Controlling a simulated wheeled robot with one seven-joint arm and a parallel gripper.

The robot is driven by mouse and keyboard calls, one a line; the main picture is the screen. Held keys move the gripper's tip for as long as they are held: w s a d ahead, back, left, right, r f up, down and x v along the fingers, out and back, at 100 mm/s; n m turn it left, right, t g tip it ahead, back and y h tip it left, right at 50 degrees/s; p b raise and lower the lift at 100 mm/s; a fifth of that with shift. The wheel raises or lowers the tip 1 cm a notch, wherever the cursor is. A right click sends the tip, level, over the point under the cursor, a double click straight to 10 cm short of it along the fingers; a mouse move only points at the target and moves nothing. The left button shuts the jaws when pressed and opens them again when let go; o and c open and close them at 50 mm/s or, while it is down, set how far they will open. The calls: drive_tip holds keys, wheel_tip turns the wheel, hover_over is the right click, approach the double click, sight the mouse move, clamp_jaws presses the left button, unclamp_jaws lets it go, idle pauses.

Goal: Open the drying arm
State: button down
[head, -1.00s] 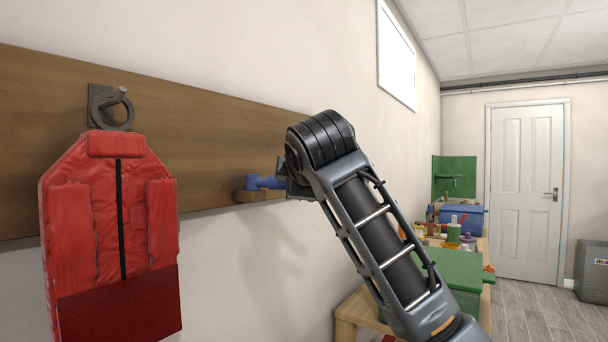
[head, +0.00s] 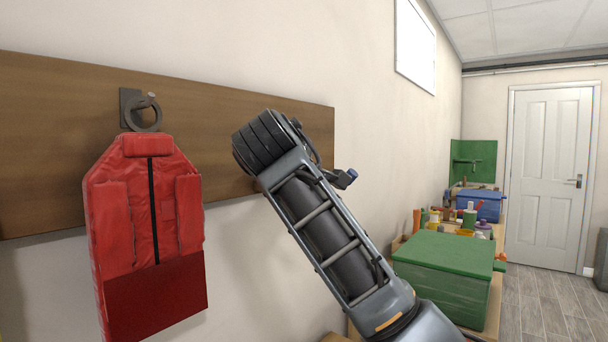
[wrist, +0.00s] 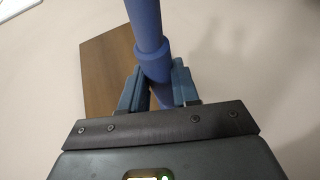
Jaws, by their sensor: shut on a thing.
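The drying arm (wrist: 147,28) is a blue round bar with a thicker collar. In the wrist view it runs from the top edge down between the fingers of my gripper (wrist: 158,82), which is shut on it around the collar. In the head view my own arm hides most of the drying arm and gripper. A small blue end (head: 351,174) beside a dark part shows just right of my arm, out from the wall. I cannot tell whether it is bar or finger.
A wooden wall board (head: 55,135) carries a metal ring hook (head: 145,113) with a red vest (head: 150,225) on the left. A green box (head: 445,275) and blue box (head: 478,205) stand on a bench at right. A white door (head: 548,180) is beyond.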

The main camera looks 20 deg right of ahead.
drive_tip(key=c, duration=0.8)
unclamp_jaws()
drive_tip(key=b+v, duration=0.1)
drive_tip(key=v, duration=0.6)
drive_tip(key=shift+s+a, duration=0.15)
drive_tip(key=shift+s, duration=0.2)
